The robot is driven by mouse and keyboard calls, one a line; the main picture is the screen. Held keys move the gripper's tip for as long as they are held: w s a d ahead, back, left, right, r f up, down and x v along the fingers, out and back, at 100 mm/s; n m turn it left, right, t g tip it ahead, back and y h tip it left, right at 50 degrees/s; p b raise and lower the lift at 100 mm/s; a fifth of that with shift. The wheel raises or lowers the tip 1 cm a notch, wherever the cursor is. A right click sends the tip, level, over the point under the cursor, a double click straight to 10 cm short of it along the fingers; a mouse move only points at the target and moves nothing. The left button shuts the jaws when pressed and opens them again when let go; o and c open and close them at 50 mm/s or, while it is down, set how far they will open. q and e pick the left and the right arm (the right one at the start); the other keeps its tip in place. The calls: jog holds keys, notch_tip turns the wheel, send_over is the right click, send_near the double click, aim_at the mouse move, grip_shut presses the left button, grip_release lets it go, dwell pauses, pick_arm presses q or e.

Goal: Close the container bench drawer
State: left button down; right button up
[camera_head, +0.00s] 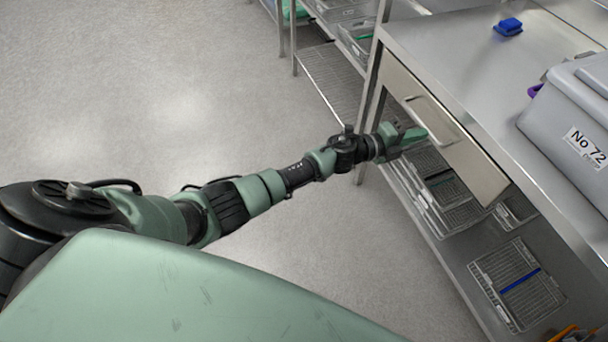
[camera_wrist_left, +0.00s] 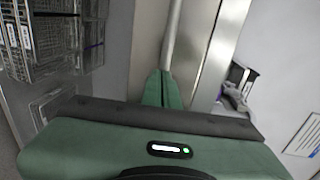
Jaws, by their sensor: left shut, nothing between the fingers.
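The bench drawer (camera_head: 462,155) has a beige front with a pale bar handle (camera_head: 432,118) and sits under the steel bench top. Its front lies close to the bench edge; I cannot tell whether a small gap remains. My left gripper (camera_head: 416,134) is shut and empty, with its green fingertips at the drawer front beside the handle. In the left wrist view, the shut fingers (camera_wrist_left: 161,88) point at the drawer front (camera_wrist_left: 147,40), close to the handle (camera_wrist_left: 172,38); contact is unclear. My right gripper is out of view.
On the steel bench top (camera_head: 440,45) are a blue block (camera_head: 508,27) and a grey container (camera_head: 575,125) labelled No 72. Wire baskets (camera_head: 515,285) lie on the lower shelf. Another rack (camera_head: 330,75) stands behind. The grey floor (camera_head: 180,90) to the left is clear.

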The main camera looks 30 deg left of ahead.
pick_arm(q)
jog(key=shift+w+d+r, duration=0.25)
jog(key=shift+w+d, duration=0.2)
jog(key=shift+w, duration=0.1)
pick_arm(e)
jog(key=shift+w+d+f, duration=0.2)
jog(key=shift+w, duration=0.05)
pick_arm(q)
jog(key=shift+r, duration=0.15)
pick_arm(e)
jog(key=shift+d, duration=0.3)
